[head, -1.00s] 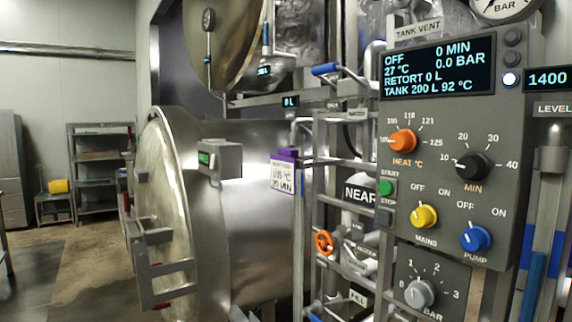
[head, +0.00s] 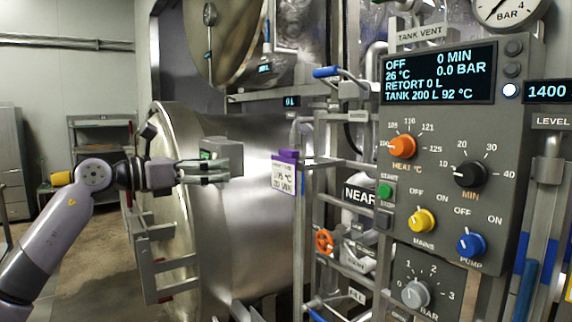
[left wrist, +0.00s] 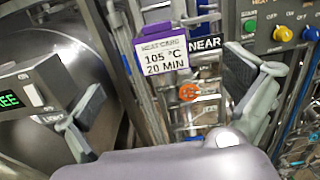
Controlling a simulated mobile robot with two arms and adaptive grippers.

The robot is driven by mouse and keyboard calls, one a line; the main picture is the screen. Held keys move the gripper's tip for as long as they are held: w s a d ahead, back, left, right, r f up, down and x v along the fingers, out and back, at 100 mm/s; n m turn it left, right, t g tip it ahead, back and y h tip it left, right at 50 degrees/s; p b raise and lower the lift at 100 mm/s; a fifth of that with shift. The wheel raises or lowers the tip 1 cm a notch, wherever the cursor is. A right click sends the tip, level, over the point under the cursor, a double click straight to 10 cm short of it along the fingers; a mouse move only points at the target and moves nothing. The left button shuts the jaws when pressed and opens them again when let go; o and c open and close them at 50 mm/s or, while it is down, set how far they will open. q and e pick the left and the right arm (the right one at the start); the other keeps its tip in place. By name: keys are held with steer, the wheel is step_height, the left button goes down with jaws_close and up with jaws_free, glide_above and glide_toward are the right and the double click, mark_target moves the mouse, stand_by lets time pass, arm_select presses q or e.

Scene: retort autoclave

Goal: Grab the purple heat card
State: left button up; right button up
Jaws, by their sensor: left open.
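The purple heat card (head: 284,175) hangs upright beside the retort in the head view, with a purple top and a white label. In the left wrist view the card (left wrist: 163,55) reads 105 °C, 20 MIN. My left gripper (head: 226,171) is left of the card in the head view, its fingers pointing right towards it, with a gap between. In the left wrist view my left gripper (left wrist: 166,82) has its fingers spread wide, with the card showing between and beyond them. Nothing is held. My right gripper is not in view.
The steel retort (head: 250,235) stands behind my left gripper, with a small grey display box (head: 226,152) close by it. Pipes and an orange valve wheel (head: 324,242) are right of the card. The control panel (head: 440,190) stands further right.

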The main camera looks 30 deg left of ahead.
arm_select(q)
steer(key=p, duration=0.7)
glide_toward(282, 158)
steer(key=p+x, duration=0.4)
steer(key=shift+w+d+r, duration=0.1)
steer(key=shift+w+d, duration=0.05)
steer(key=shift+d, duration=0.1)
steer(key=p+x, duration=0.4)
steer(key=shift+w, duration=0.3)
steer(key=shift+w+d, duration=0.1)
steer(key=shift+w, duration=0.15)
steer(key=shift+s, duration=0.15)
steer(key=shift+c, duration=0.4)
